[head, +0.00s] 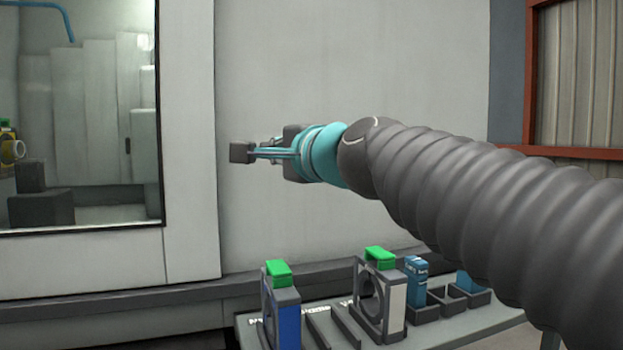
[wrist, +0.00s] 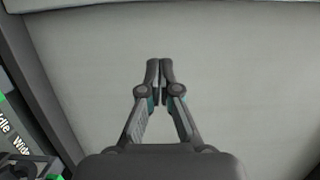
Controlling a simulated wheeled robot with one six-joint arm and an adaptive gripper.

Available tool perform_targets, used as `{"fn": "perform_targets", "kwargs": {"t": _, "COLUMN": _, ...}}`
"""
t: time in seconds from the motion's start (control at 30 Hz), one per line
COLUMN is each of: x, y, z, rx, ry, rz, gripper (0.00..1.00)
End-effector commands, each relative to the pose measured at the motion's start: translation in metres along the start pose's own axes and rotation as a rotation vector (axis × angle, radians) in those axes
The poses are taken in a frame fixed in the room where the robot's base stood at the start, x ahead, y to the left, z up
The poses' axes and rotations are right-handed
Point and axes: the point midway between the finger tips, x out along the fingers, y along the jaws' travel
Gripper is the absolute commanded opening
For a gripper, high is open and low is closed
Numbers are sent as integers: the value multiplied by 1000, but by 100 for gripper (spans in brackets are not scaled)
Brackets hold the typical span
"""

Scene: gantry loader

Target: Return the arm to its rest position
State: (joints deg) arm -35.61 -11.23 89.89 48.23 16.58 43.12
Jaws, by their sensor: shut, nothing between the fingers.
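My gripper (head: 241,153) shows in the head view at the end of my arm, in front of a plain light grey machine wall. It points left, above and apart from the rack below. In the wrist view, the two dark fingertips of my gripper (wrist: 159,70) are together, with nothing held between them. My arm stretches in from the right side of the head view, and its ribbed dark grey sleeve hides part of the rack.
A grey rack (head: 328,331) below holds a blue-faced block (head: 289,327) and a white-faced block (head: 398,309), both green-topped. A small blue part (head: 416,278) stands beside them. A machine window (head: 90,110) is at the left. A reddish-brown frame (head: 531,75) is at the right.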

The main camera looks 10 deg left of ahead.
Motion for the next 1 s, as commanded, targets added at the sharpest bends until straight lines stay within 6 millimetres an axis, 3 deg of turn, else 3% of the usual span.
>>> {"fn": "perform_targets", "kwargs": {"t": 0.13, "x": -8, "y": 10, "z": -8, "rx": -41, "ry": 12, "rz": 28, "gripper": 0}}
{"fn": "perform_targets", "kwargs": {"t": 0.27, "x": -37, "y": 48, "z": -33, "rx": -186, "ry": 45, "rz": 137, "gripper": 0}}
{"fn": "perform_targets", "kwargs": {"t": 0.4, "x": -88, "y": 113, "z": -66, "rx": -396, "ry": 73, "rz": 330, "gripper": 0}}
{"fn": "perform_targets", "kwargs": {"t": 0.6, "x": -172, "y": 209, "z": -100, "rx": -637, "ry": 60, "rz": 630, "gripper": 0}}
{"fn": "perform_targets", "kwargs": {"t": 0.8, "x": -266, "y": 299, "z": -114, "rx": -800, "ry": -14, "rz": 932, "gripper": 0}}
{"fn": "perform_targets", "kwargs": {"t": 1.0, "x": -346, "y": 368, "z": -112, "rx": -881, "ry": -120, "rz": 1176, "gripper": 0}}
